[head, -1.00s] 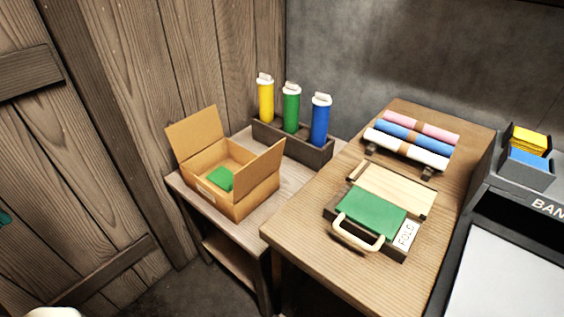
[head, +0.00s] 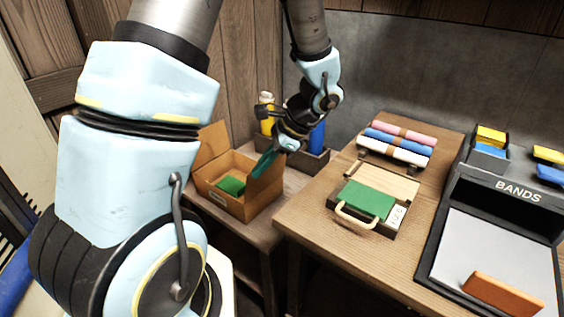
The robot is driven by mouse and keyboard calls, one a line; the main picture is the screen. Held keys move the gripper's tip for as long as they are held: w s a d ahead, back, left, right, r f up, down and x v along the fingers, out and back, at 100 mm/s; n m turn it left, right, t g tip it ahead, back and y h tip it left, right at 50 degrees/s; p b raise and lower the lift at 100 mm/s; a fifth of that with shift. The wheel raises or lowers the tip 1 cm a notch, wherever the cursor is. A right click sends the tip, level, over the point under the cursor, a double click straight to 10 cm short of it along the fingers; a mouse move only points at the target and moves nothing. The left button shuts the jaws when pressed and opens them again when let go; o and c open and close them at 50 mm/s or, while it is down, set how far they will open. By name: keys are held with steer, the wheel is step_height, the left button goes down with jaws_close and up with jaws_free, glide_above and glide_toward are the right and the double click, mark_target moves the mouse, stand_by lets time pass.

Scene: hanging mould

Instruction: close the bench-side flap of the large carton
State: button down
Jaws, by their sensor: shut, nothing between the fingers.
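The large carton (head: 228,204) stands open on the low side table, with a green item (head: 230,185) inside. Its left flap (head: 209,146) stands up and leans outward. The bench-side flap (head: 267,182), on the right, also stands up. My gripper (head: 262,166) reaches down from above, its teal fingers shut and empty. The fingertips overlap the upper part of the bench-side flap in view; I cannot tell whether they touch it. My wrist hides part of the area behind the flap.
A BANDS station (head: 500,210) is at far right.

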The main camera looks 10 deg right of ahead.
mark_target(277, 163)
steer(key=d+m+t, duration=0.2)
steer(key=d+m, duration=0.1)
steer(key=d, duration=0.1)
steer(key=w+d+f+m+t, duration=0.1)
steer(key=d+m+t, duration=0.1)
steer(key=d, duration=0.3)
steer(key=d+f+m+t+y, duration=0.1)
steer(key=d+m+t, duration=0.1)
steer(key=d+m, duration=0.2)
steer(key=shift+w+d+f+m+t+p, duration=0.15)
steer(key=shift+d+m+t+p, duration=0.15)
steer(key=shift+d+p, duration=0.1)
steer(key=shift+w+a+r+p+x, duration=0.15)
steer(key=shift+w+r+p+x, duration=0.4)
steer(key=shift+x, duration=1.6)
steer(key=shift+s+a+r+p+x, duration=0.2)
steer(key=shift+p+x, duration=0.75)
steer(key=shift+x, duration=1.15)
steer(key=shift+w+a+r+p+x, duration=0.15)
steer(key=shift+w+r+p+x, duration=0.45)
steer(key=shift+x, duration=1.55)
steer(key=shift+s+f, duration=0.2)
steer(key=shift+s, duration=0.05)
steer(key=shift+r, duration=0.1)
